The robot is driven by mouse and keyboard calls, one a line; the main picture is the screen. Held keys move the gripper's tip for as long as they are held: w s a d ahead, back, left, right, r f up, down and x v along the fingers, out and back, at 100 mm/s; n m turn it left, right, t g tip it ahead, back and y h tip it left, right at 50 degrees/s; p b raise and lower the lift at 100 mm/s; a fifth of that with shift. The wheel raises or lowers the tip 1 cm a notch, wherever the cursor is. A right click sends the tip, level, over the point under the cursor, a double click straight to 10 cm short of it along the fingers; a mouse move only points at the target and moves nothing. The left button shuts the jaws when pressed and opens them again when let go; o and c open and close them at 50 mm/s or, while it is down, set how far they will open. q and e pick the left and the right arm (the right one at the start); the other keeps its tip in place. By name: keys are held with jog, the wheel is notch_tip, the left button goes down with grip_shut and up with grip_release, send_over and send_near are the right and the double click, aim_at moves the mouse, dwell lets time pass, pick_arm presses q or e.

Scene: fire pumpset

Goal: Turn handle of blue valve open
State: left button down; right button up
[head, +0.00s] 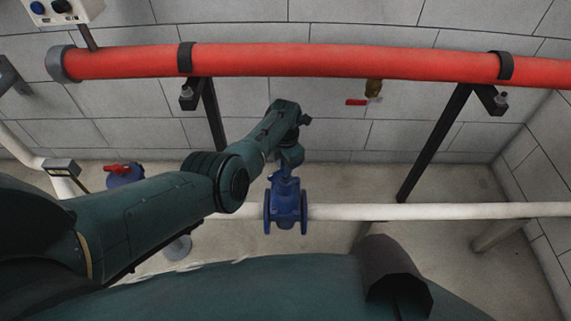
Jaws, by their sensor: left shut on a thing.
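The blue valve (286,205) sits on the white horizontal pipe near the middle of the head view, with round flanges at both sides and its neck pointing up. My left arm reaches in from the left and bends down over the valve. My left gripper (287,164) is at the top of the valve and is shut on its handle. The handle is mostly hidden behind the gripper, so its angle cannot be told. My right gripper is not in view.
A thick red pipe (340,60) crosses above on dark brackets. A small brass valve with a red lever (357,102) hangs under it. Another blue valve with a red handle (117,169) stands at left. The white pipe (430,211) runs right over bare floor.

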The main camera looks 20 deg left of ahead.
pick_arm(q)
jog(key=n+b, duration=0.1)
jog(key=n, duration=0.4)
jog(key=shift+n, duration=0.4)
jog(key=shift+b, duration=0.3)
jog(key=c, duration=1.4)
grip_release()
notch_tip(320, 180, up, 13)
jog(key=p, duration=0.3)
jog(key=shift+r+p, duration=0.15)
jog(key=shift+p, duration=0.15)
